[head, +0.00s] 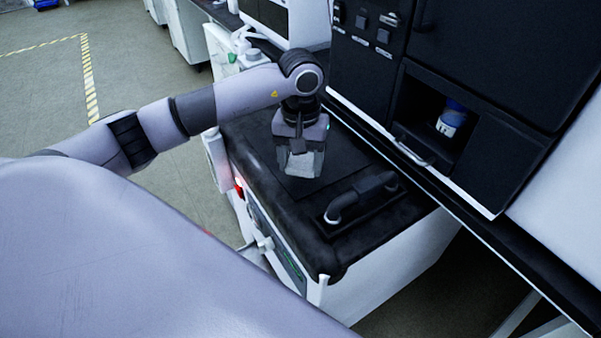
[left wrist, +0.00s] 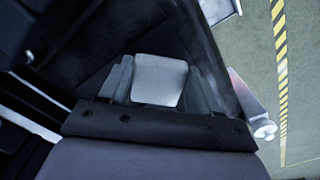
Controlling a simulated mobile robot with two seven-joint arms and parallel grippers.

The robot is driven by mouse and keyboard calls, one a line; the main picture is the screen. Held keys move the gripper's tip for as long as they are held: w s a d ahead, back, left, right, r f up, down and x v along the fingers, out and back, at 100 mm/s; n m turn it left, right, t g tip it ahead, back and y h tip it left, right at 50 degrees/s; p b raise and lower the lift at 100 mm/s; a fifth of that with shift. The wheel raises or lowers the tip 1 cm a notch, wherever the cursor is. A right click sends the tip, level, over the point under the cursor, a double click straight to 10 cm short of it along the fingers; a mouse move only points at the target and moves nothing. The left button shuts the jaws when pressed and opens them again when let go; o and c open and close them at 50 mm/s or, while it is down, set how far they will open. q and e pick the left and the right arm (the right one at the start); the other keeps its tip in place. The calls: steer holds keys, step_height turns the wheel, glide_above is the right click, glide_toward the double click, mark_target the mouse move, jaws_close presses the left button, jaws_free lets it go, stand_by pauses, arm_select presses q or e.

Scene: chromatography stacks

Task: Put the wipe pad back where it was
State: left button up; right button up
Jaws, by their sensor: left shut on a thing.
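The wipe pad is a pale grey-white block (left wrist: 159,80) held between the two fingers of my left gripper (head: 300,166) in the head view. My left gripper is shut on it, and it also shows in the left wrist view (left wrist: 158,88). The gripper points down over the black top (head: 264,150) of a white cabinet-like unit. I cannot tell whether the pad touches that top. My right gripper is not in view.
A black handle (head: 362,197) stands up from the unit's top, right of my gripper. Behind is a black instrument stack with an open recess holding a blue-capped bottle (head: 452,119). Open floor with yellow-striped tape (head: 89,78) lies at the left.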

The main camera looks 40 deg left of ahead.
mark_target(301, 165)
arm_select(q)
steer(key=shift+f, duration=1.85)
steer(key=shift+f+b, duration=0.2)
steer(key=shift+b, duration=0.1)
steer(key=o, duration=0.9)
steer(key=shift+o, duration=0.2)
steer(key=shift+r, duration=0.1)
step_height(301, 165, up, 12)
steer(key=shift+r+p, duration=0.15)
steer(key=shift+p, duration=0.45)
steer(key=shift+s, duration=0.1)
